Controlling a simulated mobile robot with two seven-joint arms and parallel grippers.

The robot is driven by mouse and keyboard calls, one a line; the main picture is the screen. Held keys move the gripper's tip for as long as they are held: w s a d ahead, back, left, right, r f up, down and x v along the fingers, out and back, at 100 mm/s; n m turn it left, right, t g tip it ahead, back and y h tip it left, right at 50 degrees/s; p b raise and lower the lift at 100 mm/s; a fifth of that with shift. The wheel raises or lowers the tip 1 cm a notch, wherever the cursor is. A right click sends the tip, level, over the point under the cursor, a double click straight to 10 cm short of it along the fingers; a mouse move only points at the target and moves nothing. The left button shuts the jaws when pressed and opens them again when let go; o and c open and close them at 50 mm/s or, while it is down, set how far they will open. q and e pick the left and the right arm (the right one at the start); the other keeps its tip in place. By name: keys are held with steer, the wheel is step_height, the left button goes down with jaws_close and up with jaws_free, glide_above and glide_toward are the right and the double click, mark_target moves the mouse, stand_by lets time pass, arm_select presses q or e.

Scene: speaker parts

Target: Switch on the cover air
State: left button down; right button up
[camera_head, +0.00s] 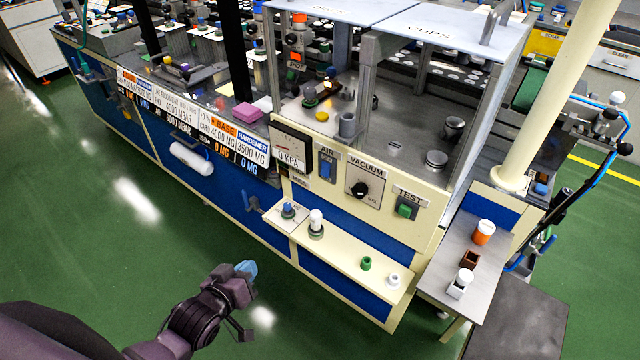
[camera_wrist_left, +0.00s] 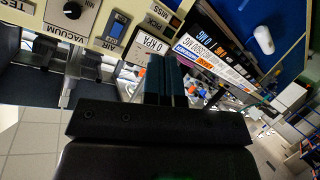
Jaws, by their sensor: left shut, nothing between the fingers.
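The AIR switch (camera_head: 327,167) is a blue rocker on the cream front panel, under the label AIR. It also shows in the left wrist view (camera_wrist_left: 117,26), where the panel appears upside down. My left gripper (camera_head: 247,270) is shut and empty, with blue fingertips. It is in front of the cabinet, below and left of the switch, and clear of the panel. Its dark closed fingers (camera_wrist_left: 166,80) fill the middle of the left wrist view, below and right of the switch in that picture. My right gripper does not show.
Beside the switch are a pressure gauge (camera_head: 291,147), a VACUUM knob (camera_head: 363,189) and a green TEST button (camera_head: 405,207). A cream ledge (camera_head: 340,250) with small parts juts out below. Open green floor (camera_head: 110,235) lies left of the cabinet.

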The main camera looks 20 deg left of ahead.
arm_select(q)
steer(key=w+d+r+n+t+h+b, duration=0.1)
steer(key=w+r+n+h+b, duration=0.1)
steer(key=w+n, duration=0.3)
steer(key=w+d+r+n+t+h+b, duration=0.1)
steer(key=w+n+b, duration=0.3)
steer(key=w, duration=0.6)
steer(key=shift+w+d+r+n+h, duration=0.15)
steer(key=shift+w+r+n+h, duration=0.25)
steer(key=shift+r+n+h, duration=0.25)
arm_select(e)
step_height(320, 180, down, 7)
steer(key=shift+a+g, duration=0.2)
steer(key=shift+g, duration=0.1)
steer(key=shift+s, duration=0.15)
arm_select(q)
steer(key=b, duration=0.3)
glide_toward(325, 175)
steer(key=x, duration=0.6)
steer(key=shift+w+f, duration=0.15)
steer(key=shift+f, duration=0.1)
steer(key=shift+w+d, duration=0.25)
steer(key=shift+w, duration=0.25)
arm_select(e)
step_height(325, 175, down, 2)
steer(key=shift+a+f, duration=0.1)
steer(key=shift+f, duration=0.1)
